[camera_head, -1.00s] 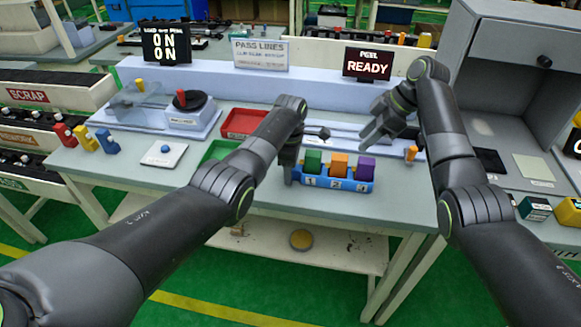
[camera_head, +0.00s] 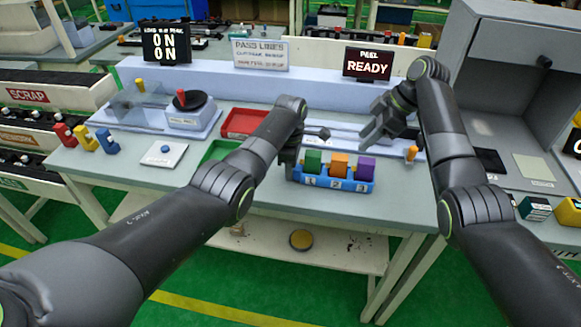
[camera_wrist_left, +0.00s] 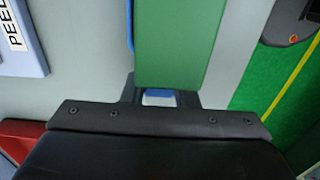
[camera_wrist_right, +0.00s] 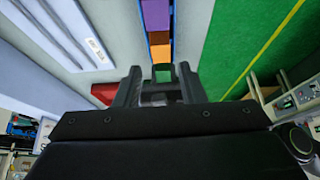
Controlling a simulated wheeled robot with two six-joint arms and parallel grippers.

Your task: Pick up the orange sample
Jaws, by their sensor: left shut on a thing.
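The orange sample (camera_head: 339,161) sits in the middle slot, marked 2, of a blue rack (camera_head: 333,183) on the bench. It also shows in the right wrist view (camera_wrist_right: 160,53). A green sample (camera_head: 313,160) is on its left and a purple sample (camera_head: 366,169) on its right. My left gripper (camera_head: 289,172) is at the rack's left end, shut on a blue part of it (camera_wrist_left: 160,93) beside the green sample. My right gripper (camera_head: 370,138) is open and empty above the bench, behind and above the purple end of the rack.
A red tray (camera_head: 245,122) and a green tray (camera_head: 219,151) lie behind my left forearm. A small orange piece (camera_head: 411,153) stands right of the rack. Several coloured clips are at the left. The bench's front edge is close to the rack.

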